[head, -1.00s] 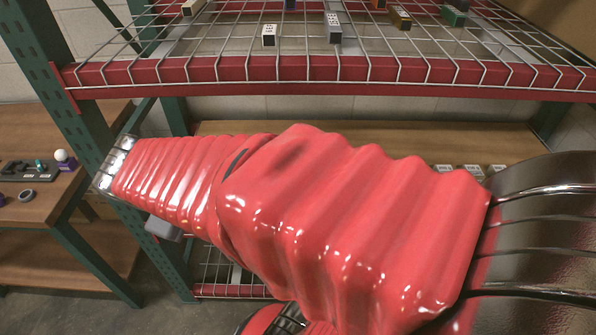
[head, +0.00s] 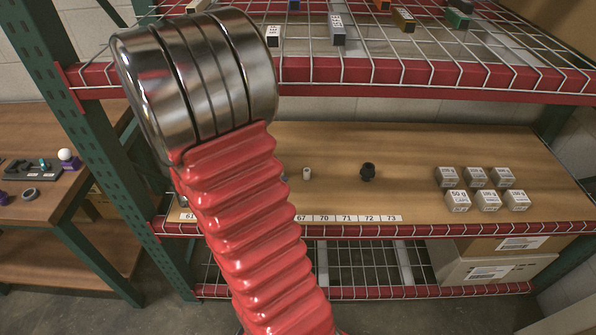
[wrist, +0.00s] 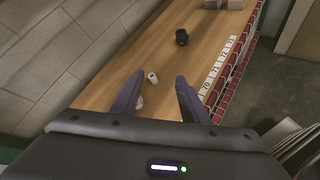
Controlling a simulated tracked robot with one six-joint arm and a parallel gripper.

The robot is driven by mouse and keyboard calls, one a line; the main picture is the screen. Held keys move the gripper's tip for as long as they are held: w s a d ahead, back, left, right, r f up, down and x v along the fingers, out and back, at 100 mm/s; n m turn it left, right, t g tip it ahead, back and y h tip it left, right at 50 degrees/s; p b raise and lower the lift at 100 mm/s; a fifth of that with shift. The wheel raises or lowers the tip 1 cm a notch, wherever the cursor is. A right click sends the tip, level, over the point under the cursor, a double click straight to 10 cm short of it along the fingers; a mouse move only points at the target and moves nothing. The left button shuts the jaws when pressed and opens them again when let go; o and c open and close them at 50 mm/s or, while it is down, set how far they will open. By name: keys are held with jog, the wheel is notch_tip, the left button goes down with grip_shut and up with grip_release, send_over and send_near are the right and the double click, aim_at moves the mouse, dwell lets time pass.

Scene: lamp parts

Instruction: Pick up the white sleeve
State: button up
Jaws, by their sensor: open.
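The white sleeve (head: 307,173) is a small pale cylinder on the wooden middle shelf (head: 430,150), just right of my red arm in the head view. In the wrist view the white sleeve (wrist: 153,78) appears between the tips of my gripper (wrist: 159,77), nearer the left finger. The dark fingers are apart, with nothing held. The gap in height between the fingers and the sleeve is hard to judge. A second small whitish part (wrist: 139,102) is partly hidden by the left finger. My gripper is hidden behind my arm in the head view.
A black part (head: 367,172) stands right of the sleeve; it also shows ahead in the wrist view (wrist: 182,37). Several labelled weight boxes (head: 487,200) sit at the shelf's right. A wire shelf (head: 430,72) with red beams is above. A wall (wrist: 45,60) borders the shelf's left in the wrist view.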

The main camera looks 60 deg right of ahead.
jog(key=d+f+n+h, duration=0.2)
jog(key=d+f+n, duration=0.2)
jog(key=d+f, duration=0.2)
jog(key=n+t, duration=0.3)
jog(key=n, duration=0.2)
send_near(305, 174)
jog(key=shift+v, duration=1.15)
jog(key=shift+d, duration=0.15)
jog(key=x, duration=0.7)
jog(key=shift+s+d+f, duration=0.15)
jog(key=shift+d+f, duration=0.2)
jog(key=shift+d, duration=0.2)
jog(key=shift+d, duration=0.1)
jog(key=shift+x, duration=2.55)
